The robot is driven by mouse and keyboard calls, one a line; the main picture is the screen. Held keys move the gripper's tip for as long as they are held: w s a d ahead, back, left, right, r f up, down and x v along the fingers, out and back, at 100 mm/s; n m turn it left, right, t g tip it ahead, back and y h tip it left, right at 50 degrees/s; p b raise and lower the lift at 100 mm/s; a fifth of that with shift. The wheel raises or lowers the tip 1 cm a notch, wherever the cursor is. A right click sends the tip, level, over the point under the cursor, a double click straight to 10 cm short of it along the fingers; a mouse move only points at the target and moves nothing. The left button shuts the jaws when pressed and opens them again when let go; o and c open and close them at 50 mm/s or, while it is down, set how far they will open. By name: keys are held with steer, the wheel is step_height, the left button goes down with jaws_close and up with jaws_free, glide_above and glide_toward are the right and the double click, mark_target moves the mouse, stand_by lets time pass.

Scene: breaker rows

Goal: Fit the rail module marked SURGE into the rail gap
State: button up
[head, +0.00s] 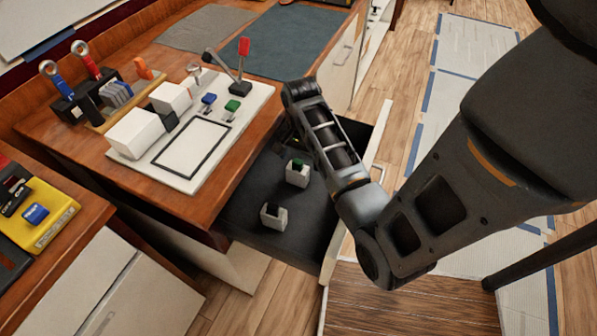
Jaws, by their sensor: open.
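Two small pale modules sit in the open dark drawer: one with a green top (297,173) and one with a dark top (273,215). No marking is readable, so I cannot tell which, if either, is SURGE. On the white board (253,98) on the bench, a large white block (135,133) and a smaller white block (170,97) stand in a row.
The open drawer (243,205) juts out from the bench. A lever with a red handle (243,60), blue and green switches, and a rack of tools (75,85) stand on the bench. A yellow tray (45,215) is at left. Floor shows at right.

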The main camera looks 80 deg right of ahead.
mark_target(298, 169)
steer(key=shift+w+a+f, duration=0.1)
steer(key=shift+w+f, duration=0.05)
steer(key=shift+f, duration=1.4)
steer(key=shift+w+a+f, duration=0.1)
steer(key=shift+w+f, duration=0.05)
steer(key=shift+f, duration=1.4)
steer(key=c, duration=1.2)
steer(key=shift+r, duration=0.1)
steer(key=shift+d+r, duration=0.1)
steer(key=shift+r, duration=0.5)
step_height(298, 169, up, 3)
steer(key=shift+w+f, duration=0.1)
steer(key=s+d+r, duration=0.2)
steer(key=s, duration=0.1)
steer(key=s+d+r, duration=0.2)
steer(key=s, duration=0.2)
steer(key=s+d+r, duration=0.1)
steer(key=s+r, duration=0.2)
steer(key=shift+s+d+b, duration=0.15)
steer(key=shift+d+b, duration=0.25)
